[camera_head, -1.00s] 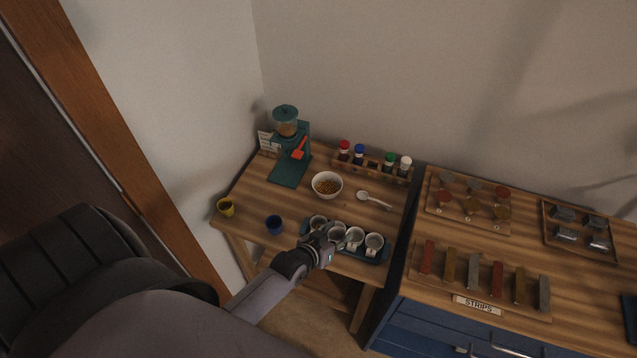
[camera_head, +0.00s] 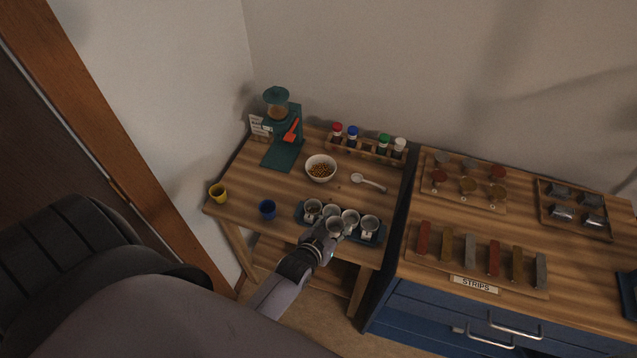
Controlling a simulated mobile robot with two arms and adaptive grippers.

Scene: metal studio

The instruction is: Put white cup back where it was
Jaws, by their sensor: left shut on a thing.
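My left gripper (camera_head: 326,235) is shut on a small white cup (camera_head: 336,226) at the front edge of the dark blue tray (camera_head: 300,215). Several similar white cups stand in a row in the tray, among them one at the left end (camera_head: 313,208) and one at the right end (camera_head: 370,223). The held cup overlaps the row in view, and I cannot tell whether it touches the tray. My fingers hide part of the cup and the tray's front. My right gripper is not in view.
Behind are a bowl (camera_head: 321,168), a spoon (camera_head: 368,182), a green grinder (camera_head: 280,125) and a rack of capped jars (camera_head: 365,153). A blue cabinet (camera_head: 440,318) adjoins at right.

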